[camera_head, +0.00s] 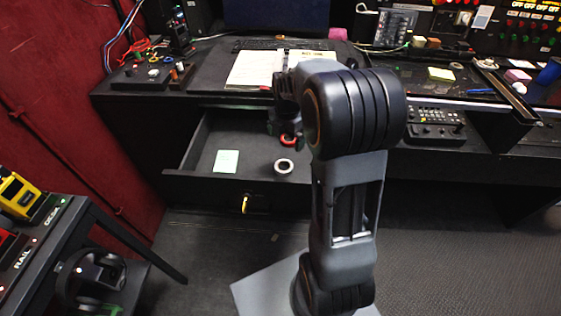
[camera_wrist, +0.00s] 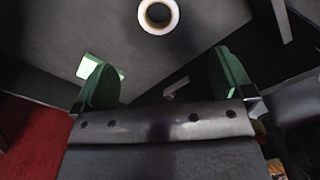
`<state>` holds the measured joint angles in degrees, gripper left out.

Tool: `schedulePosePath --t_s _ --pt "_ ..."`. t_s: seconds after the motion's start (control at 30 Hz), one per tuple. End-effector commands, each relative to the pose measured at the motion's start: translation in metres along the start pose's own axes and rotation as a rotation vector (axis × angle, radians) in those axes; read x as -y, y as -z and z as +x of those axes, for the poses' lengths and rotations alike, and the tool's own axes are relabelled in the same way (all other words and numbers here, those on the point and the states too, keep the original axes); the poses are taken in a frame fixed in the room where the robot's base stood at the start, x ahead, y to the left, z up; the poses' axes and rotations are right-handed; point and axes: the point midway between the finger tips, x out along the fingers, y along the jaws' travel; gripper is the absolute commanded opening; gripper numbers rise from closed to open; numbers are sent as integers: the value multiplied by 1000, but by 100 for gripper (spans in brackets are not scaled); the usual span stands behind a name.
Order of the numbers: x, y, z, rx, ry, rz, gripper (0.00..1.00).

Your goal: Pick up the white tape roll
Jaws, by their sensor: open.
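The white tape roll (camera_head: 277,167) lies flat in the open drawer, near its front wall and right of a pale green note. In the head view my gripper (camera_head: 287,136) hangs over the back part of the drawer, partly hidden by my arm.
The drawer (camera_head: 205,182) has a front wall with a yellow handle (camera_head: 245,204). The pale green note (camera_head: 226,161) lies left of the roll. A red item (camera_head: 289,141) shows by my gripper; I cannot tell what it is. The desk (camera_head: 215,75) overhangs the drawer's back.

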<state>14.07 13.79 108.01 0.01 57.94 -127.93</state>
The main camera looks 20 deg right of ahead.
Motion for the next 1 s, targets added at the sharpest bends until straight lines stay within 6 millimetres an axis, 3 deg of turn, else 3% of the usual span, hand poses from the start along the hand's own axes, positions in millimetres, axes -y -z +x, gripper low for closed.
schedulePosePath --t_s 0.4,0.73,1.0 --pt "-5 5 69 -6 7 -57 99" --pt "-5 4 90 -4 5 -53 99" --pt "-3 3 126 -4 6 -51 99"
